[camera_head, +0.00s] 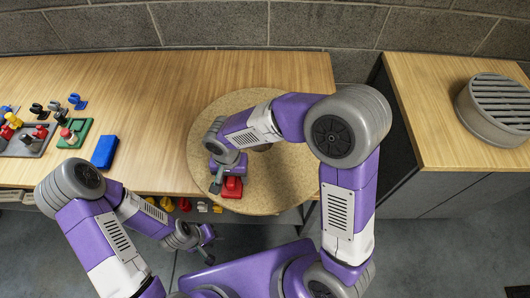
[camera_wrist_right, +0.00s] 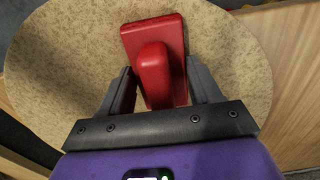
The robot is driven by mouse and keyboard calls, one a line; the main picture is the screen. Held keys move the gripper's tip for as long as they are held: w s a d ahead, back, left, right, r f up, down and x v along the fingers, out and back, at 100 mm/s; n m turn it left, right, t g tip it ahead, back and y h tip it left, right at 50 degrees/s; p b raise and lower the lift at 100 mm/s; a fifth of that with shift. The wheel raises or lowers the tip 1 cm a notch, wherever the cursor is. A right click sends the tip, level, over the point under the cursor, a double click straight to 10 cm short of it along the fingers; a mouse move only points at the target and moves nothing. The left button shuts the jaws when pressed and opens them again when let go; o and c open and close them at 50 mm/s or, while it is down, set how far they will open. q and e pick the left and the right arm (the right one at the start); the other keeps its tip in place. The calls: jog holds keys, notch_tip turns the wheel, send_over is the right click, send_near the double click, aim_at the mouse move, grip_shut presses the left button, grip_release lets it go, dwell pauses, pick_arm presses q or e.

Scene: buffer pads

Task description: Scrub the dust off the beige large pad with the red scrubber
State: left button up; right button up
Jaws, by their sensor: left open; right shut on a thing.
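The beige large pad (camera_head: 283,178) is a round, speckled disc on the wooden table, reaching over its front edge. The red scrubber (camera_head: 232,187) is over the front left part of the pad. My right gripper (camera_head: 222,180) is shut on the scrubber's handle; the right wrist view shows the red scrubber (camera_wrist_right: 157,30) between the two fingers (camera_wrist_right: 160,88). I cannot tell whether the scrubber's underside touches the pad. Brownish speckles cover the pad in the right wrist view (camera_wrist_right: 60,60). My left gripper (camera_head: 207,247) is open and empty, below the table's front edge.
A blue block (camera_head: 105,152) and a green tray (camera_head: 76,133) lie left on the table (camera_head: 150,80). A grey tray (camera_head: 28,140) holds several coloured pieces. Several small items sit below the front edge. A round grey vented drum (camera_head: 495,108) stands on the right-hand cabinet.

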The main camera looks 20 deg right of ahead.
jog(key=shift+w+a, duration=0.15)
jog(key=shift+a, duration=0.3)
jog(key=shift+w+a+r, duration=0.15)
jog(key=shift+a+r, duration=0.05)
jog(key=shift+r, duration=0.05)
jog(key=shift+w+r+p, duration=0.1)
jog(key=shift+r+p, duration=0.45)
jog(key=shift+r, duration=0.4)
jog(key=shift+s+d+r+p, duration=0.1)
jog(key=shift+s+r+p, duration=0.15)
jog(key=shift+r+p, duration=0.4)
jog(key=shift+w+r+p, duration=0.1)
jog(key=shift+r+p, duration=1.45)
jog(key=shift+r, duration=0.7)
